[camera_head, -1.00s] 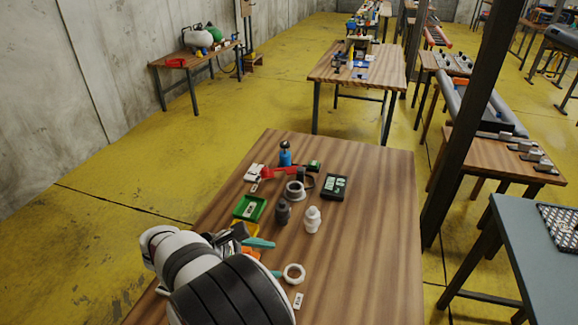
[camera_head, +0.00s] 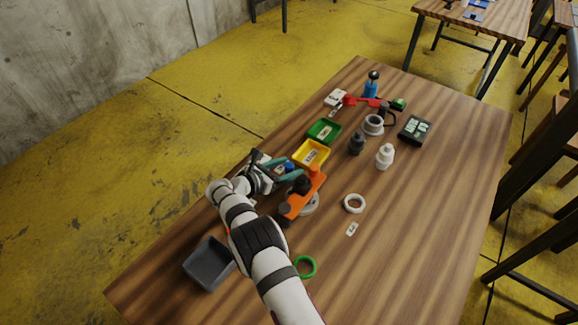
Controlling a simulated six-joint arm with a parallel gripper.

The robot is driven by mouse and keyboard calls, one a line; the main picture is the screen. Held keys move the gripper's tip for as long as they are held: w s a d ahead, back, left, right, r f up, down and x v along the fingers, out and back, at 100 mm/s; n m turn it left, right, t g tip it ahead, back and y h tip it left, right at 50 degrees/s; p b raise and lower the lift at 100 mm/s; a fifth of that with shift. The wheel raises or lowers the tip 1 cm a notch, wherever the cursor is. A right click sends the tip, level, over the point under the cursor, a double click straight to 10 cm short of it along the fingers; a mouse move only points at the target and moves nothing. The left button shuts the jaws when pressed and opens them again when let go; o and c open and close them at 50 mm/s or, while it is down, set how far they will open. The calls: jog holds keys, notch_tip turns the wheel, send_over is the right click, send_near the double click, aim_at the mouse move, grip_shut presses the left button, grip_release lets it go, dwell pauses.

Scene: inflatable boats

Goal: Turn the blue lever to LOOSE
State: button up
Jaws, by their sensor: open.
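My gripper (camera_head: 287,168) is over the left part of the wooden table, with its two teal fingers apart. A small blue part (camera_head: 290,166) shows between or just behind the fingertips; it is too small and partly hidden to tell if it is the blue lever. No LOOSE marking can be read. An orange lever-like bar (camera_head: 304,193) on a pale round base lies just below and right of my gripper. A red bar (camera_head: 366,102) lies farther back, near a blue upright object (camera_head: 371,86) with a dark top.
A yellow tray (camera_head: 311,154) and a green tray (camera_head: 324,131) lie just beyond my gripper. A white bottle (camera_head: 385,156) and a dark bottle (camera_head: 356,142) stand to the right. A grey bin (camera_head: 208,263) is at the near left.

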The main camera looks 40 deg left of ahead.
jog(key=shift+w+f, duration=0.15)
jog(key=shift+w, duration=0.25)
grip_shut()
jog(key=shift+d, duration=0.1)
dwell(1.1)
